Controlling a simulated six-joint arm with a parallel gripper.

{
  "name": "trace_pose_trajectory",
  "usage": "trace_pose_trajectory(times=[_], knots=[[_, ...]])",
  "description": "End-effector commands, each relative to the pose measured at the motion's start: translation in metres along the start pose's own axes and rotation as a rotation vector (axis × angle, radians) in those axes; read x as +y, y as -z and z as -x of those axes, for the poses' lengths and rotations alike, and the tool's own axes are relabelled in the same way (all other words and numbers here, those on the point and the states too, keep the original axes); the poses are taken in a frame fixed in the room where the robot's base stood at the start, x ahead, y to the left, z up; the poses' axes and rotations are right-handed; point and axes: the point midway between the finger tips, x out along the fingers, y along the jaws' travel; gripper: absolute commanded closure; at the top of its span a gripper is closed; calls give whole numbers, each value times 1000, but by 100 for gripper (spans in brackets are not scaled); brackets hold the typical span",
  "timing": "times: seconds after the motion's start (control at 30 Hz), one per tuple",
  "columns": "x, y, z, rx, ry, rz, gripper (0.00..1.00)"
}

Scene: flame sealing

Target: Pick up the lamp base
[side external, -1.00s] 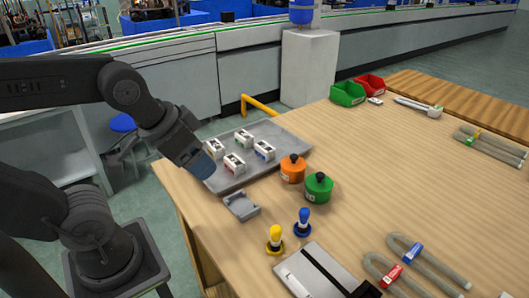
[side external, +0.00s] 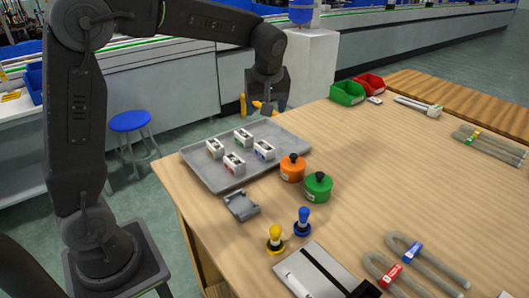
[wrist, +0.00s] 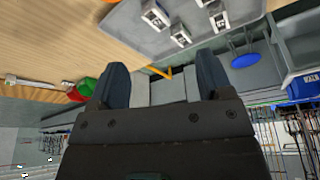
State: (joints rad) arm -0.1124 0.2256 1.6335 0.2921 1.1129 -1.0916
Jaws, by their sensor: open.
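No single thing is plainly marked as the lamp base. A grey notched block (side external: 241,205) lies on the table at the front edge of the tray. An orange round pot (side external: 292,168) and a green round pot (side external: 318,187), each with a black knob, stand to its right. My gripper (side external: 266,107) is open and empty, raised beyond the far side of the tray, away from all of these. In the wrist view, its two dark fingers (wrist: 165,72) are spread with nothing between them. The block and pots are not visible there.
The grey tray (side external: 205,176) holds several small white blocks. A yellow stamp-like piece (side external: 275,238) and a blue one (side external: 303,222) stand in front. Green (side external: 347,93) and red (side external: 370,84) bins sit at the back. The table's middle right is clear.

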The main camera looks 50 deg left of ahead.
Motion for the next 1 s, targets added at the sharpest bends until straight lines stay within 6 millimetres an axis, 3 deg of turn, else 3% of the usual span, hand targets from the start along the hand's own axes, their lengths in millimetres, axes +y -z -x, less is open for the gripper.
trace_pose_trajectory(times=[0.1, 0.3, 0.57, 0.8, 1.0], knots=[[23, 26, -42, 16, 77, 172, 28], [42, 51, -91, 56, 154, 383, 28], [43, 59, -121, 74, 180, 458, 28], [34, 59, -166, 71, 181, 456, 28], [30, 60, -189, 73, 177, 454, 28]])
